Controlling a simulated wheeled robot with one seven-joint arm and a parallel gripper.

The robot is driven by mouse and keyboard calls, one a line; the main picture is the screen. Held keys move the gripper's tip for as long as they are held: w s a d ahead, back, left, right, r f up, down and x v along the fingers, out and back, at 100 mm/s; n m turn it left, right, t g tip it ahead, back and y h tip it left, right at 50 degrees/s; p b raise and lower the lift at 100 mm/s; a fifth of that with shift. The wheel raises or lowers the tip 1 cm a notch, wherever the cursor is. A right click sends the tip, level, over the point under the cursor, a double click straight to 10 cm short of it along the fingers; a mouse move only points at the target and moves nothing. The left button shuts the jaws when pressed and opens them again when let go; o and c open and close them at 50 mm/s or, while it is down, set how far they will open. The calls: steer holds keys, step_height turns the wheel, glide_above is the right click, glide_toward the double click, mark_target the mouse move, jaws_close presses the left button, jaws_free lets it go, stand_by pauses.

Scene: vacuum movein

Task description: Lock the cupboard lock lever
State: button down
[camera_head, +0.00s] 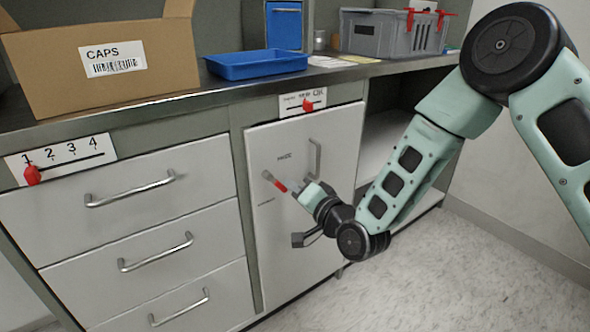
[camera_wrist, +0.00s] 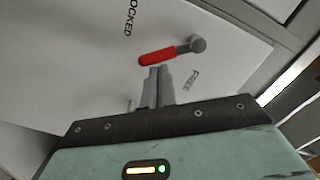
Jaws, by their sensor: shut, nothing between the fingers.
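The lock lever is on the white cupboard door (camera_head: 318,255). Its red handle (camera_head: 280,187) slopes down and right from a grey pivot (camera_head: 267,175). In the wrist view the red handle (camera_wrist: 157,56) points left from the pivot (camera_wrist: 197,44), between the words LOCKED (camera_wrist: 130,15) and FREE (camera_wrist: 190,82). My gripper (camera_head: 298,192) is shut and empty beside the handle's free end. In the wrist view its fingertips (camera_wrist: 159,72) are just below the handle, on the FREE side. I cannot tell whether they touch it.
The door has a bar handle (camera_head: 316,160) right of the lever. Drawers (camera_head: 130,235) with bar handles are at left. The worktop above holds a cardboard box (camera_head: 100,65), a blue tray (camera_head: 255,65) and a grey crate (camera_head: 385,35). An open shelf bay (camera_head: 390,130) lies right of the door.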

steer(key=m, duration=0.1)
steer(key=f+m, duration=0.1)
steer(key=m, duration=0.1)
steer(key=a+m, duration=0.1)
steer(key=shift+s+f, duration=0.3)
steer(key=shift+s, duration=0.1)
steer(key=shift+s+a+f+m, duration=0.15)
steer(key=shift+a+m, duration=0.1)
steer(key=shift+m, duration=0.5)
steer(key=shift+s+a+f+m, duration=0.15)
steer(key=shift+a+m, duration=0.1)
steer(key=shift+m, duration=0.5)
